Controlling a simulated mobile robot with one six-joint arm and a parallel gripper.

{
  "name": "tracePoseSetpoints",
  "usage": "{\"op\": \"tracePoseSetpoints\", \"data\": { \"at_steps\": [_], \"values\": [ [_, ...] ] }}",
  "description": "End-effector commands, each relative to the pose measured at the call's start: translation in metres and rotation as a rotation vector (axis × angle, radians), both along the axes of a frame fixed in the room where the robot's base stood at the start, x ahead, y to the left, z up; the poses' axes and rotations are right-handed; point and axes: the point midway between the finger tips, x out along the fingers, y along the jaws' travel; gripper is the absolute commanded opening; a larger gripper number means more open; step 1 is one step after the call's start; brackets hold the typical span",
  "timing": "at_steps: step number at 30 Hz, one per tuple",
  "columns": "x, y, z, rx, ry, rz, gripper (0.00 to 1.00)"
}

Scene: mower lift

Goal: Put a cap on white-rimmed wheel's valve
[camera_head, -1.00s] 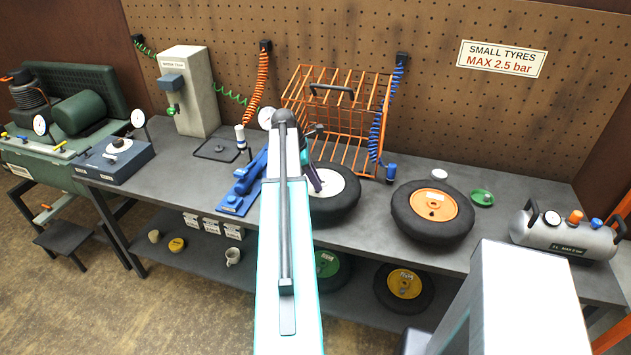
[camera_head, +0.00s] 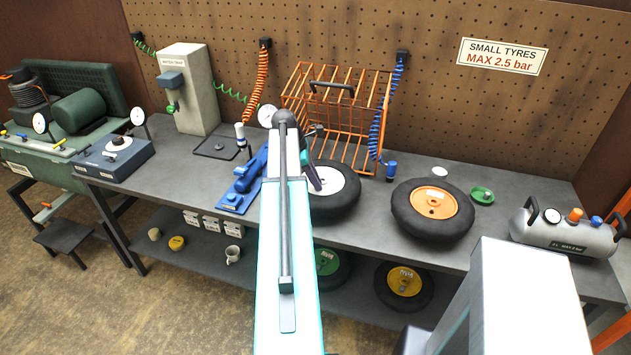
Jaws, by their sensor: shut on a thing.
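The white-rimmed wheel (camera_head: 346,186) lies flat on the bench in front of the orange wire cage. My arm covers its left part, and its valve cannot be made out. My gripper (camera_head: 316,186) is only partly visible past the end of my arm, over the left side of the white rim. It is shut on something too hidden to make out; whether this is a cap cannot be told.
The orange-rimmed wheel (camera_head: 433,209) lies to the right, with a silver air tank (camera_head: 565,235) beyond. The orange wire cage (camera_head: 335,110) stands behind the white-rimmed wheel. A blue tool (camera_head: 243,185) lies left of my arm. The bench between the two wheels is clear.

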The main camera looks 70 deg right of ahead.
Motion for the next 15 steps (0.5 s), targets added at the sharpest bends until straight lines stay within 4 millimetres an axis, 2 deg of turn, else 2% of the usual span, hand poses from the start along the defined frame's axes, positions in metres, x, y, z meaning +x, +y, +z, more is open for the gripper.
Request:
{"op": "tracePoseSetpoints", "data": {
  "at_steps": [6, 7, 10, 11, 15],
  "values": [
    [0.0001, 0.0000, -0.0024, 0.000, 0.000, 0.000, 0.00],
    [0.0001, 0.0000, -0.0024, 0.000, 0.000, 0.000, 0.17],
    [0.0001, 0.0001, -0.0022, 0.000, 0.000, 0.000, 0.34],
    [0.0000, 0.0002, -0.0022, 0.000, 0.000, 0.000, 0.38],
    [0.0000, 0.0007, -0.0023, 0.002, 0.001, -0.001, 0.38]
  ]
}}
